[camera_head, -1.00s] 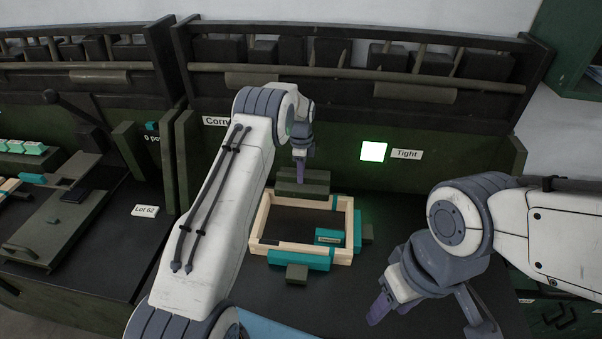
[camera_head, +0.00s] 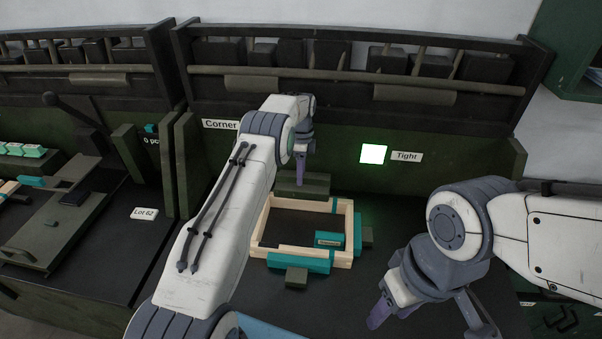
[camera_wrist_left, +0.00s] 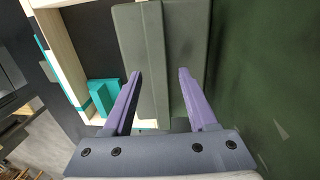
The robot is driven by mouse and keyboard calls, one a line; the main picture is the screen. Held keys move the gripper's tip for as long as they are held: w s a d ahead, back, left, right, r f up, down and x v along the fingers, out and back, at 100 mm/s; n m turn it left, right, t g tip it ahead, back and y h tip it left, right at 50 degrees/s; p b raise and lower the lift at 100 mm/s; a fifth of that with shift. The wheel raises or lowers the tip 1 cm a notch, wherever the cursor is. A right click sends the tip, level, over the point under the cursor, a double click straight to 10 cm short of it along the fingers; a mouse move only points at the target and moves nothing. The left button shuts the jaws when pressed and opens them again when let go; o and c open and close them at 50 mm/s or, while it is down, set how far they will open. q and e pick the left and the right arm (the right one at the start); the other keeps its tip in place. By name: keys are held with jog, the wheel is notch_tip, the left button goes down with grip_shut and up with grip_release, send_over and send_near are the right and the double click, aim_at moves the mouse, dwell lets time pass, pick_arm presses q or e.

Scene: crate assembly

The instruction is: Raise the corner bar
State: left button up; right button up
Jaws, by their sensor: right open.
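A dark grey-green block with a raised bar (camera_head: 303,184) stands behind the wooden frame, under my left gripper. In the left wrist view the raised bar (camera_wrist_left: 153,50) runs lengthwise between the fingers. My left gripper (camera_head: 301,181) points down at it; its purple fingers (camera_wrist_left: 160,76) are apart, and I cannot tell whether either touches the bar. A label reading "Corner" (camera_head: 219,125) is partly covered by my left arm. My right gripper (camera_head: 379,312) is open and empty at the front right, away from the frame.
The pale wooden frame (camera_head: 262,222) lies on the dark bench with teal corner pieces (camera_head: 300,263) and small dark blocks (camera_head: 297,278) around it. A lit green-white panel (camera_head: 373,154) is beside a "Tight" label (camera_head: 407,156). Left is another bench with a tray (camera_head: 50,232).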

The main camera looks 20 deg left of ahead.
pick_arm(q)
notch_tip(320, 180, up, 10)
jog(key=w, duration=0.1)
jog(key=shift+a+r, duration=0.15)
dwell(0.5)
